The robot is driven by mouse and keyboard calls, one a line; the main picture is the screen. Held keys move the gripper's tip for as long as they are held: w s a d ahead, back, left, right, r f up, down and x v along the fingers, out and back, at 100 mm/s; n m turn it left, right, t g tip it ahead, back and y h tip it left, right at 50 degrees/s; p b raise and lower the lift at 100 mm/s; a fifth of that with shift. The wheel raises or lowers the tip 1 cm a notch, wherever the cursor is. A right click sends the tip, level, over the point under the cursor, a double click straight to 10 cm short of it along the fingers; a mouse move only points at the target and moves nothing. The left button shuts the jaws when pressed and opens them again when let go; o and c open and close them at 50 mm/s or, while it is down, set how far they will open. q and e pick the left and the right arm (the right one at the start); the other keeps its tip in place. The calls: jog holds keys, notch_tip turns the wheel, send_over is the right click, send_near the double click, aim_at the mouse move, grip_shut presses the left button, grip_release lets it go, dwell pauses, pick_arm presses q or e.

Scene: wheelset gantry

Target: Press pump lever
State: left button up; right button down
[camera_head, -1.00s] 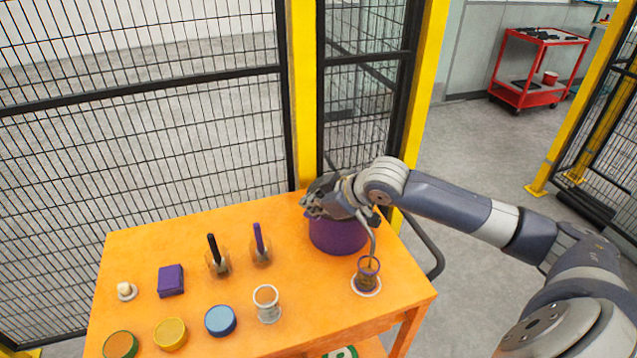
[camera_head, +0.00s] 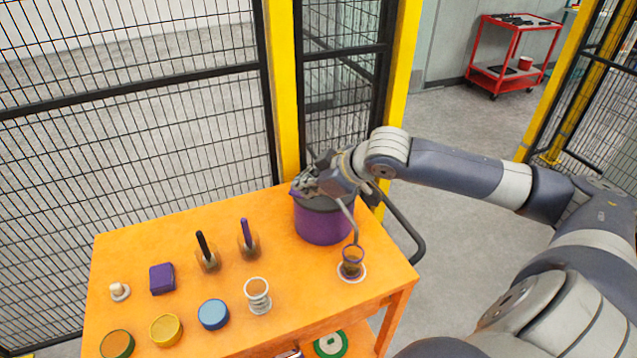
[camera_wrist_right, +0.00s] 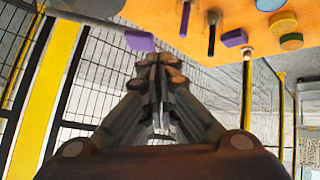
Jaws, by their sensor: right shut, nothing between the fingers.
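The pump is a purple pot (camera_head: 322,226) with a dark top, standing at the back right of the orange table (camera_head: 190,240). Its thin grey spout (camera_head: 349,215) curves down to a small cup (camera_head: 352,261) on a white saucer. A small purple piece, probably the lever (camera_head: 299,190), shows at the pump's top left; a purple piece also shows in the wrist view (camera_wrist_right: 140,41). My right gripper (camera_head: 308,182) is shut and empty, just over the pump top and hiding part of it. I cannot tell whether it touches the lever. My left gripper is not in view.
On the table stand two upright-handled tools (camera_head: 206,253), a purple block (camera_head: 162,279), a white-rimmed cup (camera_head: 257,296), a small white knob (camera_head: 119,291) and several round tins (camera_head: 213,314). A mesh fence (camera_head: 130,120) with yellow posts runs close behind the table.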

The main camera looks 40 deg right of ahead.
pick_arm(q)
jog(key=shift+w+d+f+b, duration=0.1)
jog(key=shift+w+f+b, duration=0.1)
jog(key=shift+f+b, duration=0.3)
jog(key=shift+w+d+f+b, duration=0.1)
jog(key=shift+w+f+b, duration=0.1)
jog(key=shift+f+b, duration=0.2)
pick_arm(e)
jog(key=v, duration=0.4)
jog(key=shift+s+r, duration=0.2)
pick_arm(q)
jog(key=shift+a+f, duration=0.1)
pick_arm(e)
jog(key=shift+s+a+r, duration=0.1)
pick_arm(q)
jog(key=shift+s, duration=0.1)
